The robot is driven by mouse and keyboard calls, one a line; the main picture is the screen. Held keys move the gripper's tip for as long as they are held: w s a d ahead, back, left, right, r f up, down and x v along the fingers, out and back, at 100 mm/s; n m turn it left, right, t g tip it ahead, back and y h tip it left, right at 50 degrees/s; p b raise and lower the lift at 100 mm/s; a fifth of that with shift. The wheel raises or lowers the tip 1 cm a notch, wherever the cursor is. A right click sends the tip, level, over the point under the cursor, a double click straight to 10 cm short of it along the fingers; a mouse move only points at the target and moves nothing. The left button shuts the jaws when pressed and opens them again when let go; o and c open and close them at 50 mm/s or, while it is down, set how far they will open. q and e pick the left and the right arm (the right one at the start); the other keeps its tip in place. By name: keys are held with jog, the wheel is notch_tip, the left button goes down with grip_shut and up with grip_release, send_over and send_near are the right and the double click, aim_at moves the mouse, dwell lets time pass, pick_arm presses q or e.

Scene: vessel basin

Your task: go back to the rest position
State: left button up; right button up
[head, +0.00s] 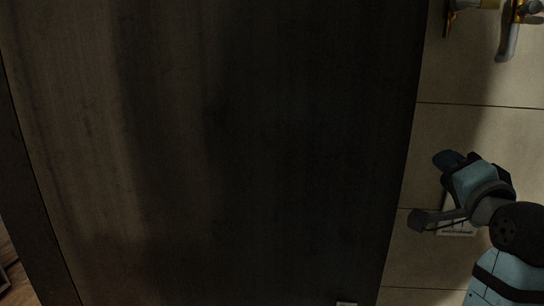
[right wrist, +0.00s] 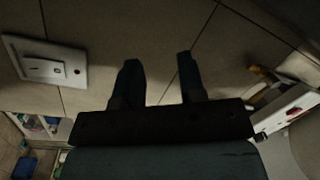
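My right gripper (head: 447,160) shows at the right of the head view, in front of the tiled wall, at the end of my blue and black arm. In the right wrist view its two dark fingers (right wrist: 158,60) stand apart with nothing between them. Only bare wall tiles show beyond the fingertips. My left gripper is in neither view.
A large dark wooden panel (head: 230,150) fills most of the head view. Brass-coloured fittings (head: 512,25) show at the top right. A white switch plate (right wrist: 47,62) is on the tiled wall. A white edge (right wrist: 290,105) lies at right, a blue container (right wrist: 25,166) at lower left.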

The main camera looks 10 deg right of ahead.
jog(key=s+a+f+n+g+y, duration=0.1)
jog(key=s+a+f+n+g, duration=0.15)
jog(key=f, duration=0.65)
jog(key=s+a+f+n+g, duration=0.1)
jog(key=s+f+n+g, duration=0.2)
jog(key=f, duration=0.6)
jog(key=s+a+f+n+g+y, duration=0.1)
jog(key=s+a+f+n+g, duration=0.15)
jog(key=f, duration=0.75)
jog(key=s+a+f+n+g, duration=0.3)
jog(key=s+f+n+g, duration=0.4)
jog(key=s+f, duration=1)
jog(key=w+a+f+t+y+p, duration=0.3)
jog(key=w+a+f+t+p, duration=0.1)
jog(key=w+a+f+t, duration=0.1)
notch_tip(320, 180, down, 2)
jog(key=shift+a+f+n+t, duration=0.3)
jog(key=shift+a+t, duration=0.35)
jog(key=shift+t, duration=0.55)
jog(key=shift+w+r, duration=0.1)
